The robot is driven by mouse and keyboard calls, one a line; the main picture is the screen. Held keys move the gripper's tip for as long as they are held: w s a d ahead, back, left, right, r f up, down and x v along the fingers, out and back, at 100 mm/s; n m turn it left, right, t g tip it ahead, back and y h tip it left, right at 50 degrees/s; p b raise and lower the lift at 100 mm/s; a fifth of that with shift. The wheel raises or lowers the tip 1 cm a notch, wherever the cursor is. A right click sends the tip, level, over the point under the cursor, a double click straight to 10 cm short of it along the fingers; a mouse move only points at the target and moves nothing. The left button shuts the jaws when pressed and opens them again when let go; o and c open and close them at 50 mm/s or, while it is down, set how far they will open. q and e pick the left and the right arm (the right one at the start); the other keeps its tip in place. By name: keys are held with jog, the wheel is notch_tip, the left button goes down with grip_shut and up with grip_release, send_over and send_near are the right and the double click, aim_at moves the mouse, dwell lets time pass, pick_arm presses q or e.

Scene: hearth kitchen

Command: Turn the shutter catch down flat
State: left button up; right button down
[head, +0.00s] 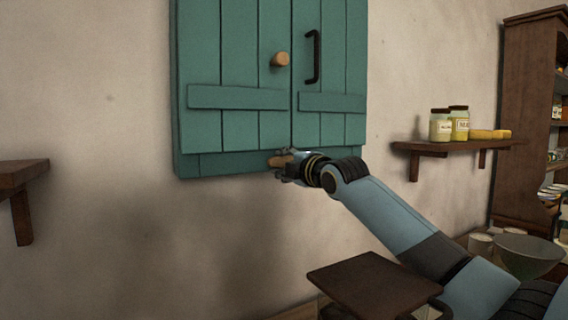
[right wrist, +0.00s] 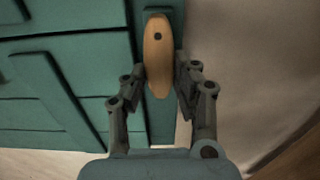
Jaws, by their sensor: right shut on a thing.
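The shutter catch (head: 280,160) is a small tan wooden oblong at the bottom middle of the green shutters (head: 237,60). In the right wrist view the catch (right wrist: 157,55) shows a dark pivot dot. It lies roughly parallel to the bottom board (head: 225,164), close to level. My right gripper (head: 287,164) is shut on it; in the right wrist view the fingers (right wrist: 161,76) stand on either side of its lower half. In the head view the gripper partly hides the catch. My left gripper is not in view.
A round wooden knob (head: 281,60) and a dark handle (head: 313,56) stick out of the shutters above. A wall shelf (head: 456,146) with jars (head: 449,125) is at the right. Another shelf (head: 22,174) is at the left. The wall below the shutters is clear.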

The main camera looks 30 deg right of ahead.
jog(key=shift+f, duration=0.1)
dwell(0.3)
jog(key=c, duration=1)
grip_release()
jog(key=shift+c, duration=0.2)
jog(key=s, duration=1.2)
jog(key=shift+a, duration=0.35)
